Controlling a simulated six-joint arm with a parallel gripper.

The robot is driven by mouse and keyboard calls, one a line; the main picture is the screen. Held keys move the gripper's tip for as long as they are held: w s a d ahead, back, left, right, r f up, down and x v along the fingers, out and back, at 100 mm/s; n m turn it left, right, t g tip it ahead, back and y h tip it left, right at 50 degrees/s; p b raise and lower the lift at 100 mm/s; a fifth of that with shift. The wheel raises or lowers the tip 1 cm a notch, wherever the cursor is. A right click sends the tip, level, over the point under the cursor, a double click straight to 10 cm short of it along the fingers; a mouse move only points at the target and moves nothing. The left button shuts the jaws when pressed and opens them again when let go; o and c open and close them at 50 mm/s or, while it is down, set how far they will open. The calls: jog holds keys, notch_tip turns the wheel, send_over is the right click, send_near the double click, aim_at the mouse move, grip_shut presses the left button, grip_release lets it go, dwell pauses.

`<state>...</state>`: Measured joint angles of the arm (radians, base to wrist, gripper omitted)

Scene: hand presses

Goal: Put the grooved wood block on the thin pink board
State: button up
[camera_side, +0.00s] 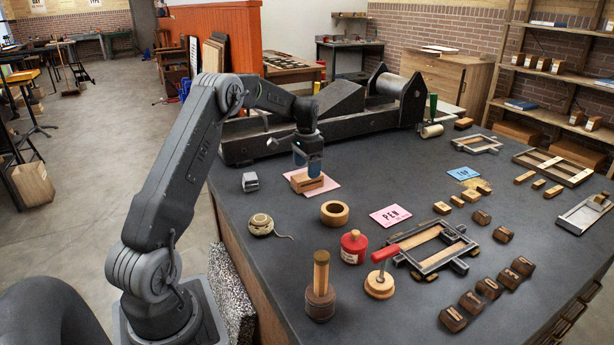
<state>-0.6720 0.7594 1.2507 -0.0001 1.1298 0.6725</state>
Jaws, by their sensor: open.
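The wood block (314,187), light brown, lies on the plain thin pink board (330,188) on the dark bench. The board shows at the block's sides and in front. Any groove in the block is too small to make out clearly. My gripper (309,172) points down right over the block, with its jaws open. I cannot tell whether the fingers straddle the block or touch it, as the tips are small and partly merge with it.
A grey metal piece (250,182), a twine roll (260,224) and a wooden ring (335,212) stand near the board. A large press (330,118) stands behind.

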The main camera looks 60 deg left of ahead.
notch_tip(320, 180, up, 8)
jog(key=f, duration=0.1)
jog(key=s+d+r+t, duration=0.1)
jog(key=s+d+r, duration=0.1)
jog(key=d+r, duration=0.35)
jog(key=s+d+r+t+y, duration=0.1)
jog(key=s+d+r, duration=0.15)
jog(key=d, duration=0.55)
jog(key=s+d+r, duration=0.2)
jog(key=d+r, duration=0.2)
jog(key=d, duration=0.3)
jog(key=s+d+f+t, duration=0.1)
jog(key=s+d+f, duration=0.1)
jog(key=s+d, duration=0.5)
jog(key=s+d+f+t+h, duration=0.1)
jog(key=s+d+f+t, duration=0.1)
jog(key=s+d, duration=0.5)
jog(key=s, duration=0.4)
jog(key=shift+s+d+f+t, duration=0.2)
jog(key=shift+s+f+t, duration=0.1)
jog(key=shift+s+f, duration=0.1)
